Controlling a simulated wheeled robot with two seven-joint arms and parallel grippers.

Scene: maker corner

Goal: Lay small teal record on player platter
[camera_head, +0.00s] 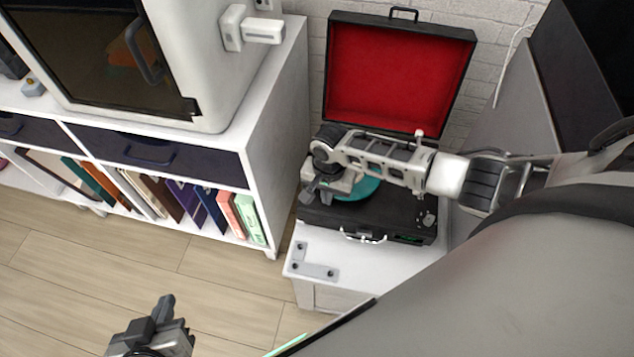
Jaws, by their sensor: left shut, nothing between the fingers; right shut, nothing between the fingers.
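The record player (328,222) is a black case with its red-lined lid (400,75) standing open, on a white cabinet. The small teal record (362,190) lies over the platter area of the player; my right arm covers part of it, so I cannot tell if it sits flat or centred. My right gripper (308,190) is shut and empty, above the left part of the player beside the record. My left gripper (166,306) is shut and empty, low at the left over the floor, far from the player.
A white shelf unit (285,130) with several upright sleeves or books (190,200) stands left of the player, carrying a large white machine (215,80). Grey brackets (315,270) lie on the cabinet's front corner. A large grey surface fills the lower right. Wooden floor (150,258) is free.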

